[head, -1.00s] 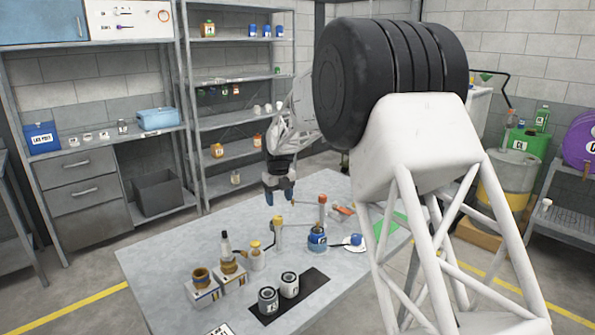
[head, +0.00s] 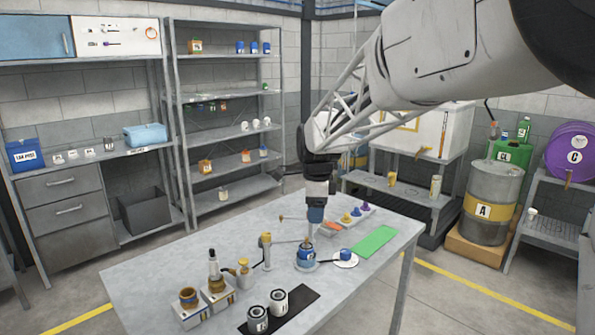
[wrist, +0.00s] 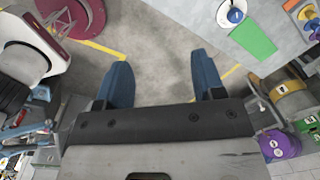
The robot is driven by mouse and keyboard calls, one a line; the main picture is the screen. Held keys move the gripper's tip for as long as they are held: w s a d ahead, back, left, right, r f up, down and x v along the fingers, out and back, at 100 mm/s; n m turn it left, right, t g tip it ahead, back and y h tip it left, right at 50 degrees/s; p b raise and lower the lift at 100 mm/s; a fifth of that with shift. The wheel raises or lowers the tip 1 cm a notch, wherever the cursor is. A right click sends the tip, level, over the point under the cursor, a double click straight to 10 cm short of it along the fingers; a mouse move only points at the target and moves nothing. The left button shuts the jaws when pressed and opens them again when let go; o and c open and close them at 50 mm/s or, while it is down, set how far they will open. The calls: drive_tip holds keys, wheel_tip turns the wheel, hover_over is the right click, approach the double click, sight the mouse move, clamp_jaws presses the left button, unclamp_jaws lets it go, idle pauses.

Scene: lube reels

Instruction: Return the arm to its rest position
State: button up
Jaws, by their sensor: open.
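My gripper (head: 316,222) hangs pointing down from my arm, near the far edge of the grey table (head: 160,290) in the head view. In the wrist view its two blue fingers stand wide apart, with only floor between them (wrist: 161,58). It holds nothing. The table's corner shows at the upper right of the wrist view (wrist: 275,65), off to the side of the fingers. My arm's white links come in from the upper right of the head view.
Shelves (head: 225,97) stand behind.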

drive_tip(key=s+d+r+n+t, duration=0.1)
drive_tip(key=s+d+n, duration=0.4)
drive_tip(key=s, duration=0.6)
drive_tip(key=s+d+r+n, duration=0.1)
drive_tip(key=s+d+n, duration=0.4)
drive_tip(key=s, duration=0.6)
drive_tip(key=s+d+f+n, duration=0.2)
drive_tip(key=s+n, duration=0.2)
drive_tip(key=s, duration=0.4)
drive_tip(key=s+d+f+n, duration=0.1)
drive_tip(key=s+f+n, duration=0.2)
drive_tip(key=s, duration=0.6)
drive_tip(key=shift+s+d+f+n+t, duration=0.2)
drive_tip(key=shift+d+n+t, duration=0.15)
drive_tip(key=shift+n, duration=0.35)
drive_tip(key=shift+w, duration=0.1)
